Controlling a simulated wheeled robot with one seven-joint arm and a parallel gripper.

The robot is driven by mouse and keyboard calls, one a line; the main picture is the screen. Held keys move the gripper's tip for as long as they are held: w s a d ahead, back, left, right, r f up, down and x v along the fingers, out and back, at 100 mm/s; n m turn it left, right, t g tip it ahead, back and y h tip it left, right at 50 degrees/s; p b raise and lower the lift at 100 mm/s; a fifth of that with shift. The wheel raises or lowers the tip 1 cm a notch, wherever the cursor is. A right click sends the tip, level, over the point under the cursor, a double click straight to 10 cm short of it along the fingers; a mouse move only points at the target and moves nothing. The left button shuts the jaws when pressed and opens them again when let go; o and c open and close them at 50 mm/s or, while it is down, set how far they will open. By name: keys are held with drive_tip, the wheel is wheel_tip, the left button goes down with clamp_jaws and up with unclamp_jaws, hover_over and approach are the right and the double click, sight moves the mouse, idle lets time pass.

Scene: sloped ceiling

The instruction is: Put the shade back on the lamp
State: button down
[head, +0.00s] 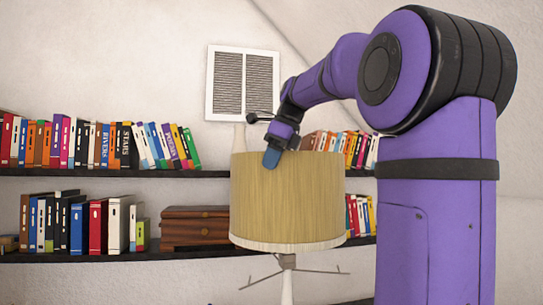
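The lampshade (287,200) is a tan, ribbed drum with a pale lower band, in the middle of the head view. My gripper (275,150) is at its top rim, left of the middle. One blue fingertip lies against the shade's outer face; the other finger is hidden, seemingly inside the rim. The gripper appears shut on the rim, with the shade held up. The lamp stand (287,288) shows just below the shade, with a pale stem and thin arms spreading to both sides. Whether the shade touches the stand cannot be told.
Behind are two dark wall shelves (100,172) with rows of books. A brown wooden box (195,228) sits on the lower shelf. A white louvred vent (242,83) is on the wall. A pale narrow-necked object (239,138) is partly hidden behind the shade.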

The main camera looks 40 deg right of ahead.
sight(289, 159)
drive_tip(key=shift+f, duration=5.1)
drive_tip(key=c, duration=1.2)
unclamp_jaws()
drive_tip(key=shift+c, duration=0.2)
drive_tip(key=v, duration=1)
drive_tip(key=shift+s+r, duration=0.1)
drive_tip(key=shift+r, duration=0.3)
drive_tip(key=shift+f, duration=0.1)
